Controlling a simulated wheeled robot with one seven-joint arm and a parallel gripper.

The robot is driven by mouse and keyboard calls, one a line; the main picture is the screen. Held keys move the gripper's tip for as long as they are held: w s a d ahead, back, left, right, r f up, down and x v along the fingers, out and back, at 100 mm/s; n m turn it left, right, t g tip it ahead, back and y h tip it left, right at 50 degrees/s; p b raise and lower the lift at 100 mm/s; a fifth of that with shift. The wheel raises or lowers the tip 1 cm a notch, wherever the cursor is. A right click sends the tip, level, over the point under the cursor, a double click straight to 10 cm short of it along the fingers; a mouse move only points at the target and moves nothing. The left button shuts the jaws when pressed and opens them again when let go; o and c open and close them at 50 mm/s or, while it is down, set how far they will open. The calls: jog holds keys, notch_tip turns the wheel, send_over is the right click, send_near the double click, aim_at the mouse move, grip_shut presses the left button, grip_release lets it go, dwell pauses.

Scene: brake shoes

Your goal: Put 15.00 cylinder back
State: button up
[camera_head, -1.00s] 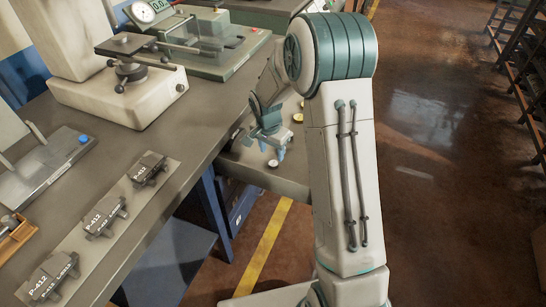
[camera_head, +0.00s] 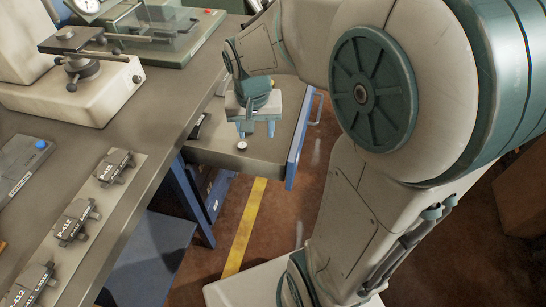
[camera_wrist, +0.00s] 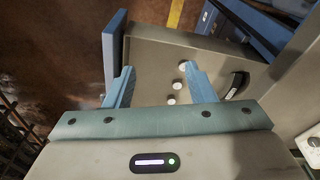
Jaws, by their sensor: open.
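My gripper (camera_head: 257,130) is open and empty over an open drawer (camera_head: 215,150). Its fingers point down at the drawer floor. In the wrist view my gripper (camera_wrist: 157,72) has its two blue fingers well apart. Three small pale round cylinders stand in a row in the drawer: a far one (camera_wrist: 185,65) by the right fingertip, a middle one (camera_wrist: 177,84) and a near one (camera_wrist: 171,100). In the head view one white cylinder (camera_head: 241,146) shows at the drawer's near side; the gripper hides the others. I cannot read sizes, so I cannot tell which is 15.00.
The drawer's blue front panel (camera_head: 301,140) stands to the right of the gripper. A dark curved piece (camera_wrist: 236,84) lies in the drawer. The workbench (camera_head: 150,150) on the left holds several P-412 parts (camera_head: 75,222), a measuring stand (camera_head: 85,85) and a dial gauge (camera_head: 88,6).

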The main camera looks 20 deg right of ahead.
jog(key=s+r+n, duration=0.1)
jog(key=s+n, duration=0.3)
jog(key=s, duration=0.7)
jog(key=shift+y, duration=0.3)
jog(key=shift+r, duration=0.1)
